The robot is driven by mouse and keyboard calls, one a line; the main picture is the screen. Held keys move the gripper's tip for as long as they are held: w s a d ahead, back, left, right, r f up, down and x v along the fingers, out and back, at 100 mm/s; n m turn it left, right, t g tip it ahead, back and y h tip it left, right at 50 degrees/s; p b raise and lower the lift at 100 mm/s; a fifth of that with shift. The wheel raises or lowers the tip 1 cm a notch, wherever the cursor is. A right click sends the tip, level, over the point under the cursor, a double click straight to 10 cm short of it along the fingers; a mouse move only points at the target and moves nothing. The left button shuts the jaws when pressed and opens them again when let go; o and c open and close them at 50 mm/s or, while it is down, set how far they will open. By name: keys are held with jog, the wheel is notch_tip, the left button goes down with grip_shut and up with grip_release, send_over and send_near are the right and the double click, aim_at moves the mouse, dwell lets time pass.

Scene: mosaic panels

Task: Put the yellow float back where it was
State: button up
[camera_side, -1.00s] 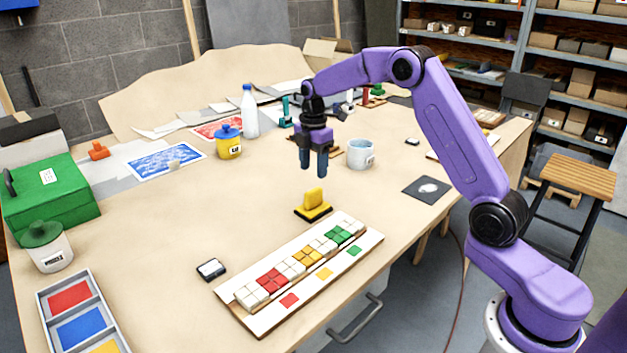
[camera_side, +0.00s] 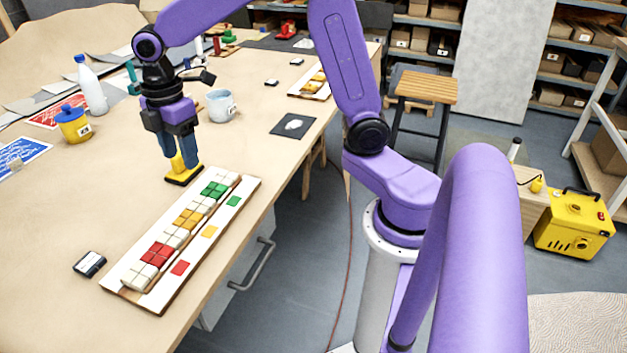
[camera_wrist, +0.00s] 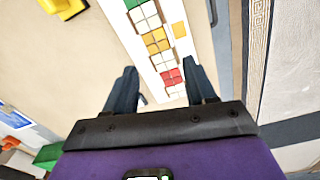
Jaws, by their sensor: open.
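The yellow float (camera_side: 184,175), a yellow block with a raised yellow grip, sits on the table beside the green end of the mosaic panel (camera_side: 248,187). Part of it also shows at the top left edge of the wrist view (camera_wrist: 66,7). My gripper (camera_side: 178,158) is open, fingers pointing down. In the side view its fingers overlap the float's grip. In the wrist view the gripper (camera_wrist: 160,75) has nothing between its fingers but a view of the panel (camera_wrist: 163,52), and the float lies off to their left, apart from them.
The panel carries white, red, yellow and green tiles. A small dark-edged box (camera_side: 89,264) lies near its red end. A light mug (camera_side: 221,106), a yellow pot with blue lid (camera_side: 73,124) and a white bottle (camera_side: 91,88) stand behind. A dark square sheet (camera_side: 293,125) lies right.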

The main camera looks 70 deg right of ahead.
jog(key=s+d+f+m, duration=0.2)
jog(key=s+m, duration=0.1)
jog(key=s, duration=2.3)
jog(key=shift+s+d, duration=0.2)
